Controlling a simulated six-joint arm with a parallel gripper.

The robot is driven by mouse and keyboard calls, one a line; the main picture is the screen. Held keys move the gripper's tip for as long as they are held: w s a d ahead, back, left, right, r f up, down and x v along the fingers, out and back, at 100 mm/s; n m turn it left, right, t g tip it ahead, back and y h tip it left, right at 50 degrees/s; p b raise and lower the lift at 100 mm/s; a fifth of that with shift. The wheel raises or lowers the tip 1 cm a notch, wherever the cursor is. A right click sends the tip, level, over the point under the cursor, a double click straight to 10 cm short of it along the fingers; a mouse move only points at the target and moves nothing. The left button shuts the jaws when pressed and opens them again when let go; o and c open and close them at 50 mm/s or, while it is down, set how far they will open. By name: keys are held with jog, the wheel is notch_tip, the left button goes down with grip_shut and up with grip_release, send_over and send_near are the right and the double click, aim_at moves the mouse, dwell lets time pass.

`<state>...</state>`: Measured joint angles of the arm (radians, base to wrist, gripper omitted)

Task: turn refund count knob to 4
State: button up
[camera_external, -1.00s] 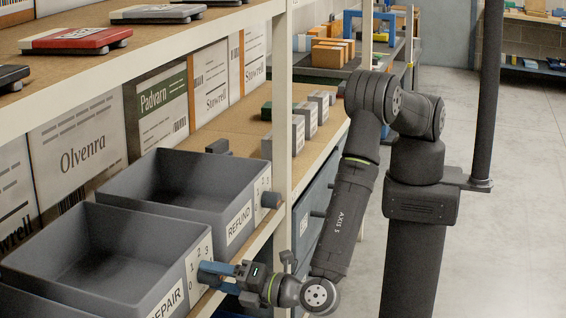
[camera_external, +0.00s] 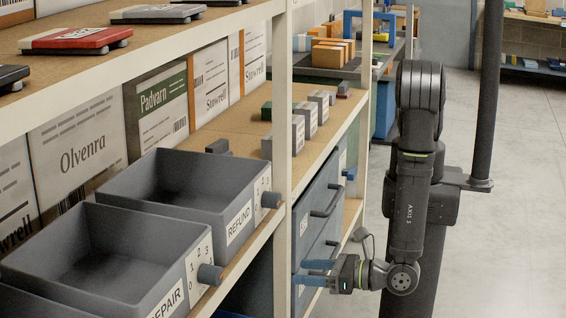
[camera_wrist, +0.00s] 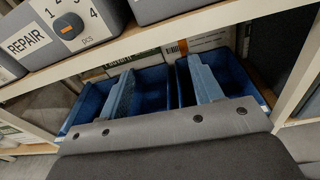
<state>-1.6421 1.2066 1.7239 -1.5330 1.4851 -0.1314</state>
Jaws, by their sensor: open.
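The grey refund bin (camera_external: 216,188) stands on the middle shelf in the external view, with a white REFUND label (camera_external: 238,222). Its dark round knob (camera_external: 270,199) sticks out of the front beside small printed digits; its setting cannot be read. My gripper (camera_external: 318,272) is open and empty, to the right of and lower than this knob, clear of it. In the wrist view the two blue fingers of my gripper (camera_wrist: 162,78) are spread apart with nothing between them. The refund knob is not visible there.
The grey repair bin (camera_external: 115,255) stands nearer, with its own knob (camera_external: 209,274). Its REPAIR label (camera_wrist: 28,42) and orange-marked knob (camera_wrist: 68,27) show in the wrist view. Blue bins (camera_wrist: 80,112) lie below the shelf. Grey drawers (camera_external: 318,212) stand close to my gripper.

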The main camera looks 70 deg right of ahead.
jog(key=s+d+r+n, duration=0.25)
jog(key=d+n, duration=0.25)
jog(key=d, duration=0.5)
jog(key=n+t, duration=0.1)
jog(key=n, duration=0.4)
send_near(280, 202)
jog(key=shift+w+a+r, duration=0.1)
jog(key=shift+w+a, duration=0.05)
jog(key=shift+w, duration=1.65)
jog(key=shift+w+a, duration=0.15)
jog(key=shift+w, duration=1.6)
jog(key=shift+w+a+r, duration=0.1)
jog(key=shift+w+a, duration=0.05)
jog(key=shift+w, duration=1.65)
jog(key=shift+c, duration=0.3)
jog(key=c, duration=0.9)
